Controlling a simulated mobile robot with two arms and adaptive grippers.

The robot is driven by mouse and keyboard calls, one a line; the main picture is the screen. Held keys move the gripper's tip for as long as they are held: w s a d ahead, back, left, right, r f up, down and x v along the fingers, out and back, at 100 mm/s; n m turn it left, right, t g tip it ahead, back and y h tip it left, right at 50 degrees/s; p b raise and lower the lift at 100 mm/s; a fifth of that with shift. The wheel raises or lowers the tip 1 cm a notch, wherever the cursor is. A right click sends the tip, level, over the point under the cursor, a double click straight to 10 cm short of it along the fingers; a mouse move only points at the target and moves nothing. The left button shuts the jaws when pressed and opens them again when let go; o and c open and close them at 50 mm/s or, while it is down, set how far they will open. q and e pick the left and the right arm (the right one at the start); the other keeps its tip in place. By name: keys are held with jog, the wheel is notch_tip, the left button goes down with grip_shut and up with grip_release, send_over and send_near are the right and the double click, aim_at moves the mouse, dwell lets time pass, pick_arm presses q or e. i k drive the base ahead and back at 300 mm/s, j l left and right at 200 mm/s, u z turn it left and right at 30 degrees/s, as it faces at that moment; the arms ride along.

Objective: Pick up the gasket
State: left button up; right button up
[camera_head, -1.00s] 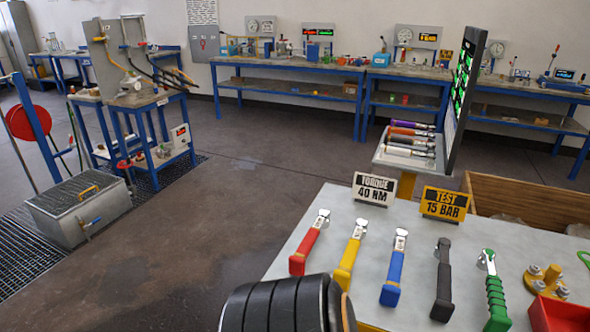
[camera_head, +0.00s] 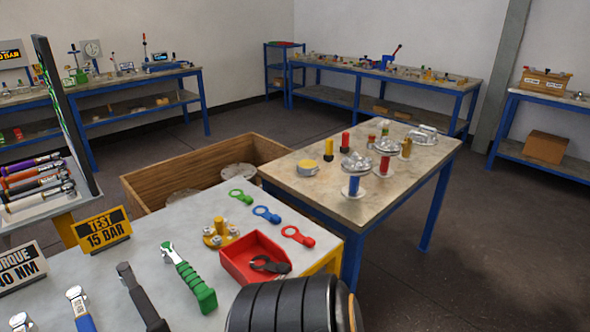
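Several flat tabbed rings that look like gaskets lie at the near table's right side: green (camera_head: 241,196), blue (camera_head: 267,214) and red (camera_head: 298,235). They lie flat and apart. A black tabbed ring (camera_head: 271,265) lies in an open red tray (camera_head: 237,263). I cannot tell which of them is the task's gasket. Neither of my grippers is in view.
A yellow flanged piece (camera_head: 220,233) stands beside the tray. Wrenches, including a green-handled one (camera_head: 188,274), and a TEST 15 BAR sign (camera_head: 102,230) are to the left. A wooden crate (camera_head: 150,196) and a table with flanged vessels (camera_head: 322,197) stand behind.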

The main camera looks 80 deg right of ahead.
aim_at(248, 200)
jog(key=z, duration=2.15)
jog(key=l+z, duration=0.2)
jog(key=i+l, duration=0.05)
